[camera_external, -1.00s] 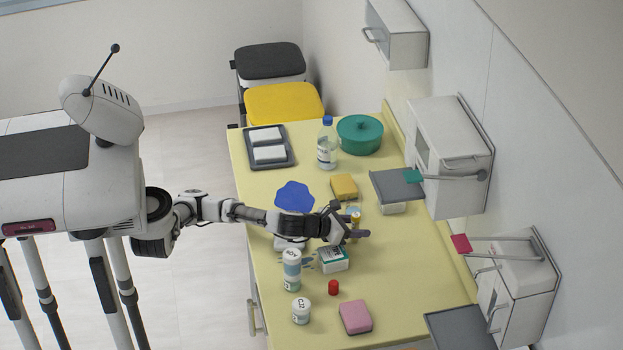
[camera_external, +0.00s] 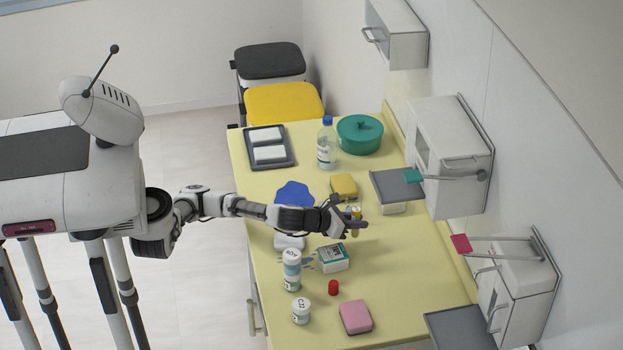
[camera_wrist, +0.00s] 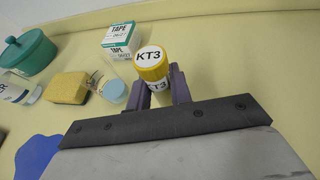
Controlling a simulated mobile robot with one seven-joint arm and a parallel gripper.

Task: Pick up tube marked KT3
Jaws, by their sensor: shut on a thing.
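The tube marked KT3 (camera_wrist: 152,65) has a yellow cap with "KT3" on its top and a label with the same mark on its side. It stands roughly upright between the two dark fingers of my gripper (camera_wrist: 159,92), which are shut on it. In the external view the tube (camera_external: 356,212) shows as a small yellow-capped thing at my gripper (camera_external: 353,226), over the middle of the table. Its lower end is hidden, and I cannot tell how far it is above the table.
Nearer are labelled jars (camera_external: 291,270), a red cap (camera_external: 333,287) and a pink sponge (camera_external: 355,316). A cabinet's open flap (camera_external: 397,186) overhangs.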

